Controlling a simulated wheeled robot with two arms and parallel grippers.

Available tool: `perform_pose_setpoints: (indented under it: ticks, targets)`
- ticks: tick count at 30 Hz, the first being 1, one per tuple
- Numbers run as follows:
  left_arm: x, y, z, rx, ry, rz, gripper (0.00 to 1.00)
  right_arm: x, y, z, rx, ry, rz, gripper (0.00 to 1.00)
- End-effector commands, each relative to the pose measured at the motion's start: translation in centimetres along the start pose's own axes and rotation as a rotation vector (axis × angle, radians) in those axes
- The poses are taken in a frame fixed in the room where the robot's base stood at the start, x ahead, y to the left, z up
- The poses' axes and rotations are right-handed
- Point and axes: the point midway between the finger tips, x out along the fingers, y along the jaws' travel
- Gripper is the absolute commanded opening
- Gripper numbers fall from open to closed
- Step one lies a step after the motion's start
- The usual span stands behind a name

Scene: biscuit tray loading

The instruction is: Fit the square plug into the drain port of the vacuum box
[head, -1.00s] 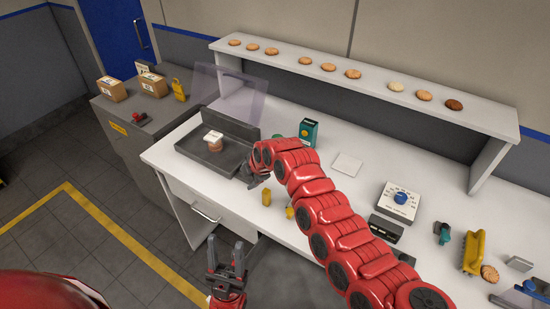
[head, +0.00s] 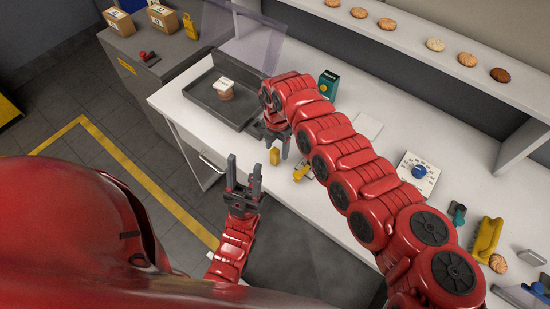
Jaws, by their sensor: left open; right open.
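A dark grey box (head: 212,110) with a clear raised lid (head: 243,35) stands at the left end of the white bench. I take it for the vacuum box; its drain port cannot be made out. A brown round piece with a white square top (head: 224,88) sits in it. Two small yellow pieces, one upright (head: 275,157) and one farther right (head: 303,173), are near the bench's front edge; I cannot tell whether either is the square plug. My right gripper (head: 277,146) is open, pointing down close by the upright yellow piece. My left gripper (head: 244,168) is open and empty in front of the bench.
A green box (head: 328,84) stands behind my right arm. A dial box (head: 418,172), a teal item (head: 457,213) and a yellow-handled tool (head: 487,240) lie to the right. Biscuits line the shelf (head: 410,45). A grey cabinet (head: 150,60) stands left.

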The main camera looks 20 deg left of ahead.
Motion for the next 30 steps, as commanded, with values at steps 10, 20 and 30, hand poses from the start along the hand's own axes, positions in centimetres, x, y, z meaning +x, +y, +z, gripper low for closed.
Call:
perform_pose_setpoints:
  ticks: [10,20,30]
  targets:
    - [-3.4,0.2,0.6,0.0,0.0,0.0,0.5,4.0,0.7,0.0,0.0,-0.003,0.002,0.66]
    - [-4.5,0.2,0.8,0.0,0.0,0.0,0.5,6.1,0.7,0.0,0.002,-0.002,0.001,0.66]
    - [-4.5,0.2,0.8,0.0,0.0,0.0,0.5,6.1,0.7,0.0,0.002,-0.002,0.001,0.32]
